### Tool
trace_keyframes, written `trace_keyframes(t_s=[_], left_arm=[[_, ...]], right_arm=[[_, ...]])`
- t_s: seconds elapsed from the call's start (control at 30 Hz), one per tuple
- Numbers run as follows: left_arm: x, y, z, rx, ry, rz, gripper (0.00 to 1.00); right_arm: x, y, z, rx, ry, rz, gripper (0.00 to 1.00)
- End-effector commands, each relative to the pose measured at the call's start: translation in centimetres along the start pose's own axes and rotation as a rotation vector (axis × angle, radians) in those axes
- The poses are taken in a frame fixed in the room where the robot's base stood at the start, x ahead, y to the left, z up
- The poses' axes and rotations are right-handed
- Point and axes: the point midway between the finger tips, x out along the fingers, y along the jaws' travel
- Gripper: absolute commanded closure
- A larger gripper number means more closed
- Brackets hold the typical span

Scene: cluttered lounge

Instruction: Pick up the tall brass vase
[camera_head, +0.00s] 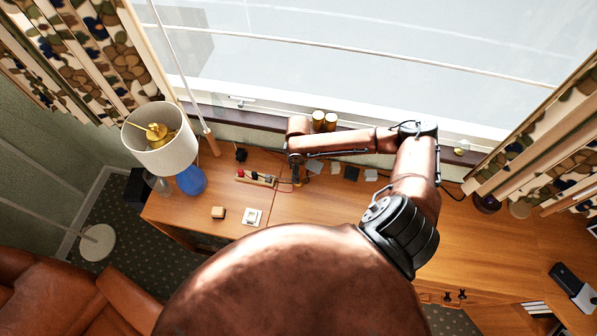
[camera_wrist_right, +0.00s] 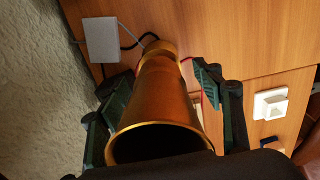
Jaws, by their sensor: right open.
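The tall brass vase (camera_wrist_right: 160,95) fills the middle of the right wrist view, its wide dark mouth towards the camera and its narrower end farther off, by the wooden desk. My right gripper (camera_wrist_right: 163,82) is open, with one dark green finger on each side of the vase. Whether the fingers touch it I cannot tell. In the head view my right arm reaches in from the right and its gripper (camera_head: 296,172) points down over the desk; the vase is largely hidden there. My left gripper is not in view.
On the desk (camera_head: 300,208) are a lamp (camera_head: 160,150) with a blue base, a strip with coloured parts (camera_head: 255,178), a white switch box (camera_head: 252,216), a small wooden block (camera_head: 218,212) and flat squares (camera_head: 351,173). The desk's right side is mostly clear.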

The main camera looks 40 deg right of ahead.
Motion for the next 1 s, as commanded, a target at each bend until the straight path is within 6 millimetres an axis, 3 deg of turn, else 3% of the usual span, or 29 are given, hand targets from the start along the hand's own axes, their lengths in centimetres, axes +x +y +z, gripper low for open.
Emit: trace_keyframes(t_s=[0.27,1.0], left_arm=[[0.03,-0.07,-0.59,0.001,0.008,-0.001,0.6],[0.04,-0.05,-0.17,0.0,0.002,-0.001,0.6]], right_arm=[[0.9,-0.09,0.12,0.001,-0.001,-0.001,0.39],[0.85,-0.1,0.09,0.001,0.0,-0.001,0.9]])
